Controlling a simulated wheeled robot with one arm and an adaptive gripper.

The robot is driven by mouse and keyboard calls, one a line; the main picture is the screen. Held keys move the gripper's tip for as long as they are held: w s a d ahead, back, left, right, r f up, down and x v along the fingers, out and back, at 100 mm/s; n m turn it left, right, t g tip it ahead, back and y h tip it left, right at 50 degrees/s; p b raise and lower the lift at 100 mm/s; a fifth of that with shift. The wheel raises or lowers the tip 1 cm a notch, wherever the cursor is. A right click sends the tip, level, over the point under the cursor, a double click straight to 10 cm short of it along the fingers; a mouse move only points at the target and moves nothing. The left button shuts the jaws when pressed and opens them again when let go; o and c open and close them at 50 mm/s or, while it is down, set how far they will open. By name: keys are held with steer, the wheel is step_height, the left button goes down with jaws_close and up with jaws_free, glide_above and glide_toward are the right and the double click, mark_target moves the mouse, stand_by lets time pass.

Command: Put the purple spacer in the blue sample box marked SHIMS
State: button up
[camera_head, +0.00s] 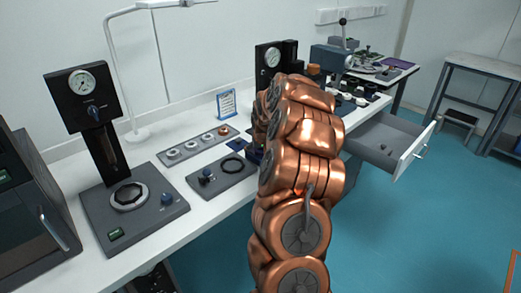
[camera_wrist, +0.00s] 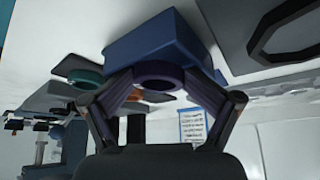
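The purple spacer (camera_wrist: 158,82) is a dark purple ring in the wrist view, between the tips of my gripper (camera_wrist: 159,76). Both fingers touch its sides, and my gripper is shut on it. The blue sample box (camera_wrist: 150,42) is right by the spacer, partly behind it; the wrist view is upside down. I cannot read a SHIMS label or see into the box. In the head view a bit of blue (camera_head: 254,153) shows beside my arm, probably this box. My arm hides my gripper and the spacer there.
A green ring (camera_wrist: 84,76) lies on a grey plate near the box. A grey tray of rings (camera_head: 197,145), a gauge stand (camera_head: 100,125) and a grey plate with a black ring (camera_head: 222,178) stand on the white bench. An open drawer (camera_head: 385,142) juts out at right.

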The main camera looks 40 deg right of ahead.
steer(key=shift+r, duration=0.45)
steer(key=shift+s+r, duration=0.15)
steer(key=shift+r, duration=0.2)
steer(key=b+v, duration=0.3)
steer(key=v, duration=0.8)
steer(key=s+a+n+g+y, duration=0.15)
steer(key=s+a, duration=0.25)
steer(key=a, duration=0.9)
steer(key=s+a+n+g+y, duration=0.1)
steer(key=s+a+n, duration=0.25)
steer(key=a, duration=0.95)
steer(key=s+a+f+g, duration=0.1)
steer(key=s+a, duration=0.3)
steer(key=s, duration=0.4)
steer(key=s+a+f+n+g, duration=0.1)
steer(key=s+a, duration=0.4)
steer(key=s, duration=0.3)
steer(key=s+a+f+n+g, duration=0.1)
steer(key=s+a, duration=0.3)
steer(key=s, duration=0.5)
steer(key=shift+a+f+g+y+p, duration=0.35)
steer(key=shift+f+g+y, duration=0.1)
steer(key=shift+g, duration=0.1)
steer(key=shift+s+r, duration=0.1)
